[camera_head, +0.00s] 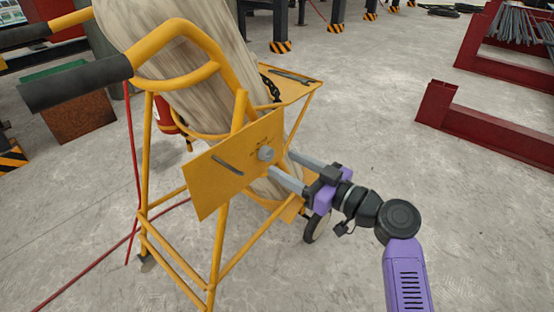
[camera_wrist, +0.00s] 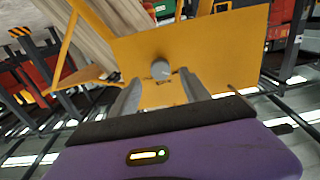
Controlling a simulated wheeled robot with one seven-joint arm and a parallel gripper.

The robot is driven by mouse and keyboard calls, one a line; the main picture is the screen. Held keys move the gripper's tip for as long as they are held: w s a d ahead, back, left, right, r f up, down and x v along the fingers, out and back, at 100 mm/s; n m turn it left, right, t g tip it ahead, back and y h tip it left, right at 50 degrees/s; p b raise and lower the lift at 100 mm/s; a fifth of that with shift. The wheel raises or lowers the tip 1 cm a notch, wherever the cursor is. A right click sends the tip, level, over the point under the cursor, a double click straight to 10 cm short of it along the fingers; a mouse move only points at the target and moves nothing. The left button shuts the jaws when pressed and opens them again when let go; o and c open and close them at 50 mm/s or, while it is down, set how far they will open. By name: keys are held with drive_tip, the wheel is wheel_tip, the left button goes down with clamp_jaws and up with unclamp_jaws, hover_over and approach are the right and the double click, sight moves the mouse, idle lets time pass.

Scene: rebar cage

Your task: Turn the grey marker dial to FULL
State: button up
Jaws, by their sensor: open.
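The grey dial (camera_head: 266,153) is a small round knob on a tilted yellow plate (camera_head: 208,186) fixed to a yellow tubular cart. Faint dark marks lie around the dial, too small to read, so I cannot tell its setting. In the wrist view the dial (camera_wrist: 160,69) sits near the middle of the plate (camera_wrist: 215,45). My gripper (camera_head: 281,163) is open, its two grey fingers pointing at the plate. In the wrist view my gripper (camera_wrist: 159,80) has one fingertip on each side of the dial, lower in the picture. I cannot tell whether they touch it.
A dark bar (camera_head: 228,164) sits on the plate left of the dial. The cart's yellow frame (camera_head: 219,240) holds a large pale streaked cylinder (camera_head: 180,55). A yellow shelf (camera_head: 300,83) carries a chain and dark rod. Red beams (camera_head: 490,130) lie right; the floor between is clear.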

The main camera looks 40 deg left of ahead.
sight(270, 156)
drive_tip(key=shift+w+a+b, duration=0.15)
drive_tip(key=shift+a+b, duration=0.2)
drive_tip(key=shift+a, duration=1.8)
drive_tip(key=shift+c, duration=0.4)
clamp_jaws()
